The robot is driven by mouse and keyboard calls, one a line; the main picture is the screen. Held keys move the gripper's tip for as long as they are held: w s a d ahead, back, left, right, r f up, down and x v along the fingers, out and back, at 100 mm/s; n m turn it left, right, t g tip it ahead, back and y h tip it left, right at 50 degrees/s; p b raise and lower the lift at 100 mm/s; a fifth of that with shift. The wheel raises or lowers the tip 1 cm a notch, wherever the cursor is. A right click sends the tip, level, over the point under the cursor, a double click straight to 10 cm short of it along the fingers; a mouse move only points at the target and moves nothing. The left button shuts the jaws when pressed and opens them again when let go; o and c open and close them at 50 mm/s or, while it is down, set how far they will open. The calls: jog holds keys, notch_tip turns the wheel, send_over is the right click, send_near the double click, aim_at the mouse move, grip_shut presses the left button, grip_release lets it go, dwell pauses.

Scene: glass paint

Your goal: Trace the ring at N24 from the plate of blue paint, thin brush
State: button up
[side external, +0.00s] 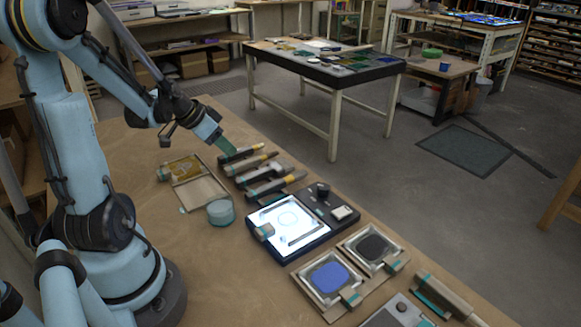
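The blue paint plate (329,277) is a square pale tray with a blue patch, at the front centre right. A lit white panel (268,216) in a dark frame lies behind and left of it, with a faint ring (288,219) drawn on it. I cannot read any label such as N24. Several brushes or tools with dark and yellow handles (266,187) lie in holders behind the panel; which is the thin brush I cannot tell. My gripper (226,147) is low over the far end of this row. Teal shows at its tip; whether it holds anything is unclear.
A plate of black paint (373,247) is beside the blue one. A round pale teal pot (220,212) and a tray with a yellowish patch (184,168) lie left of the tools. More holders (441,298) stand at front right. The bench's left front is bare.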

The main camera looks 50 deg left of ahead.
aim_at(241, 163)
jog(key=shift+s+x, duration=0.15)
jog(key=shift+x, duration=1.8)
jog(key=shift+s+x, duration=0.15)
jog(key=shift+x, duration=1.8)
jog(key=shift+f, duration=0.15)
grip_shut()
jog(key=shift+r, duration=3.5)
